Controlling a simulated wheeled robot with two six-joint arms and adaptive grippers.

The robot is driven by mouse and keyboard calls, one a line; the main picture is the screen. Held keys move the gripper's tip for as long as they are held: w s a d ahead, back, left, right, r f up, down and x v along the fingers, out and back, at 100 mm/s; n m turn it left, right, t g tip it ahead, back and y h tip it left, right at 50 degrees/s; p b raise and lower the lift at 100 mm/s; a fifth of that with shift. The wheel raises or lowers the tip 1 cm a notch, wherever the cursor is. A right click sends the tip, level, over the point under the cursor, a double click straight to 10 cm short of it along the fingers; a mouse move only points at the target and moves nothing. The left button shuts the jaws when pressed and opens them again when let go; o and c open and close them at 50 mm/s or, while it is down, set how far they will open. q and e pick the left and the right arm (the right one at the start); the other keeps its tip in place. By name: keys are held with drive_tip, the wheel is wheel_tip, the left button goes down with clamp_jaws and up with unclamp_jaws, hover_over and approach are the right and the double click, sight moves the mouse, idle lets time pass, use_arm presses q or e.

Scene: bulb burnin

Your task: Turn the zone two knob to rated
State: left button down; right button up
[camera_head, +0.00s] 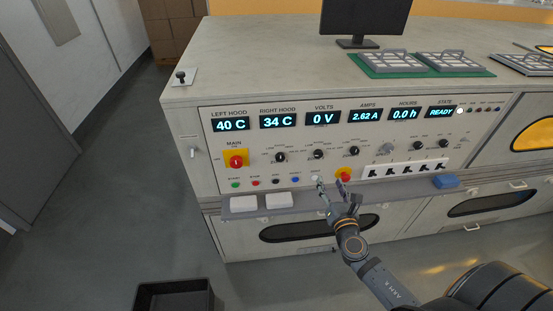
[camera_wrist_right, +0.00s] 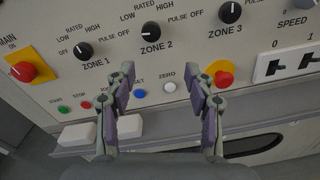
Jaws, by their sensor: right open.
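The zone two knob (camera_wrist_right: 150,29) is a round black knob on the sloping panel, between the zone one knob (camera_wrist_right: 83,49) and the zone three knob (camera_wrist_right: 229,12). It also shows in the head view (camera_head: 318,154). I cannot surely read where its pointer stands. My right gripper (camera_head: 331,184) is open and empty, in front of the lower panel, below the zone two knob and apart from it. In the right wrist view its two fingers (camera_wrist_right: 163,82) spread on either side of the white zero button (camera_wrist_right: 169,87). My left gripper is out of view.
The red main switch (camera_head: 236,161) is at the left; a red knob on yellow (camera_wrist_right: 222,78) sits by my right finger. A row of switches (camera_head: 392,170) lies to the right. A ledge (camera_head: 310,196) with white blocks (camera_head: 279,201) runs below. Displays (camera_head: 320,118) line the top.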

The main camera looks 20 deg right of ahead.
sight(319, 156)
drive_tip(key=shift+n+t, duration=0.3)
drive_tip(key=x, duration=0.3)
drive_tip(key=r+p+x, duration=0.1)
drive_tip(key=x, duration=0.6)
drive_tip(key=shift+w+a+r, duration=0.15)
drive_tip(key=shift+w+a, duration=0.15)
drive_tip(key=shift+w, duration=0.2)
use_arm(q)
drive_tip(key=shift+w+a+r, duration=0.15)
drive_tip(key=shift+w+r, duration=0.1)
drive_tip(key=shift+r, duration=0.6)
use_arm(e)
clamp_jaws()
